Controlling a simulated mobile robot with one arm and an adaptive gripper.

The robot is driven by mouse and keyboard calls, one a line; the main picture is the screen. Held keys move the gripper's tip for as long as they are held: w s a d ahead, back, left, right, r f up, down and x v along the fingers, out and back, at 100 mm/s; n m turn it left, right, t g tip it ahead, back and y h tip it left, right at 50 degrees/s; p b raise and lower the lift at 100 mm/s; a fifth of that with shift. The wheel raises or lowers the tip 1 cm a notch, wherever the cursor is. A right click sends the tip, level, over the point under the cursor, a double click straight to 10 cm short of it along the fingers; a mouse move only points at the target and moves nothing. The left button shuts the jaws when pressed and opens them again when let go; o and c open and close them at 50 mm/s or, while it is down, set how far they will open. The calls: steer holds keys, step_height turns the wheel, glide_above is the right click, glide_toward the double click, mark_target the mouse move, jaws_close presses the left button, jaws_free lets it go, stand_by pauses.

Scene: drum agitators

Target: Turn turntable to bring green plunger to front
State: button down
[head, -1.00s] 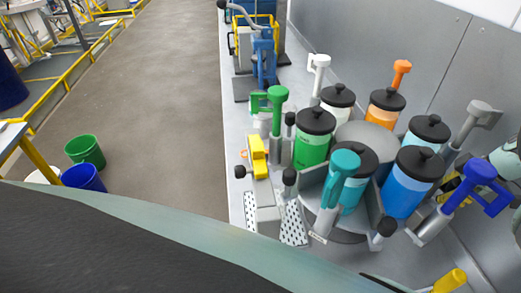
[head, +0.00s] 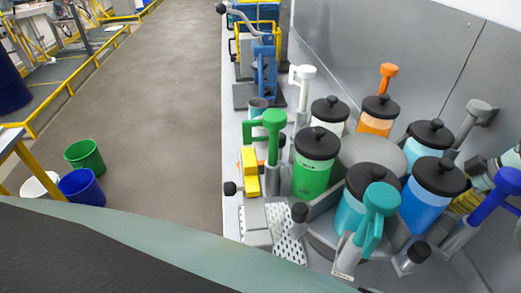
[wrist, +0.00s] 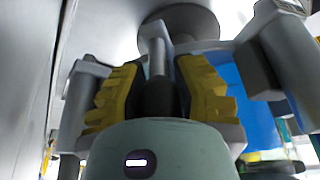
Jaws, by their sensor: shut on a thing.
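The grey turntable (head: 372,150) carries several lidded canisters in different colours, with plungers around its rim. The green plunger (head: 272,127) stands upright at the left of the turntable, beside the green canister (head: 314,165). The teal plunger (head: 377,207) is nearest to me, and the blue plunger (head: 497,190) is at the right edge. My gripper (head: 470,198) is at the right side of the turntable, partly cut off by the picture edge. In the wrist view, its yellow fingers (wrist: 160,88) are shut around a black knob (wrist: 160,97) on a grey rod.
A perforated plate (head: 288,250) and a yellow block (head: 250,170) lie left of the turntable. A metal wall (head: 400,50) stands close behind it. Blue equipment (head: 264,75) is farther back on the bench. Buckets (head: 84,157) stand on the open floor at left.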

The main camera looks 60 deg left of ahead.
steer(key=shift+w+d, duration=0.1)
steer(key=shift+d, duration=0.1)
steer(key=c, duration=0.9)
jaws_free()
steer(key=shift+d, duration=0.1)
steer(key=shift+c, duration=0.2)
steer(key=shift+o, duration=1.3)
step_height(320, 180, up, 10)
